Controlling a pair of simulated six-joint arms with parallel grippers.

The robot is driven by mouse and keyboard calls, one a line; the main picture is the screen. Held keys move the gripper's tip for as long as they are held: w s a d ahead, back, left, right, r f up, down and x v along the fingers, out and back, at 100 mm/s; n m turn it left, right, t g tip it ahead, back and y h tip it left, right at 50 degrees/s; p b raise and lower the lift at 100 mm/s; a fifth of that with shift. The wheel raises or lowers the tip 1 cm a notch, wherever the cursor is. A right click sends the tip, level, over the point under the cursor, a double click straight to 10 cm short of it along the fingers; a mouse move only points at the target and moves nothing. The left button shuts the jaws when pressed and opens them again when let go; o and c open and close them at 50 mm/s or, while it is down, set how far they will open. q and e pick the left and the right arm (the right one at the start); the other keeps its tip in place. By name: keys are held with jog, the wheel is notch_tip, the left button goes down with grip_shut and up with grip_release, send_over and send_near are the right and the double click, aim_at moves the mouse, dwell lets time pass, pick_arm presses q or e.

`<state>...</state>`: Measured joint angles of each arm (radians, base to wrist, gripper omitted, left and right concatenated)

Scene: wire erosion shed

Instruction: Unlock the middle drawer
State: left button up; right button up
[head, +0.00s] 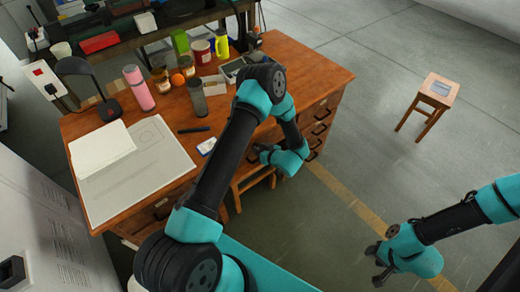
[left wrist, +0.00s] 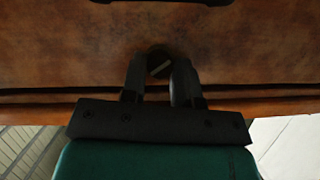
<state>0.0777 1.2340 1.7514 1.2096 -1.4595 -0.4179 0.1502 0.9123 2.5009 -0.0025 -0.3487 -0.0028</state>
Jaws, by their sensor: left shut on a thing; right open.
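The wooden desk's drawer stack (head: 322,118) with dark handles faces right in the head view. My left arm hides part of it. In the left wrist view a brown wooden drawer front (left wrist: 60,55) fills the top, with dark handles at its upper edge. My left gripper (left wrist: 160,75) is shut on a small dark round lock piece (left wrist: 158,62) with a light slit on its face, set at the drawer front. In the head view the left gripper (head: 262,153) is beside the desk's front, its fingertips small and partly hidden. My right gripper (head: 376,266) is open and empty above the floor, away from the desk.
The desk top (head: 310,62) holds a pink bottle (head: 138,88), a dark tumbler (head: 197,97), jars, a lamp (head: 92,85) and papers (head: 140,170). A wooden stool (head: 430,100) stands at the right. The floor between desk and stool is clear.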

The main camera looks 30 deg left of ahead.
pick_arm(q)
jog(key=n+t, duration=0.1)
jog(key=n, duration=0.1)
jog(key=n+t+h, duration=0.1)
jog(key=shift+s+n+t, duration=0.2)
jog(key=shift+n+t, duration=0.2)
jog(key=n+t, duration=0.2)
jog(key=n, duration=0.1)
jog(key=shift+s+a+f+n, duration=0.1)
jog(key=shift+a+n, duration=0.05)
jog(key=shift+n, duration=0.15)
dwell(0.4)
jog(key=o, duration=0.9)
jog(key=v, duration=1.7)
jog(key=shift+s, duration=0.3)
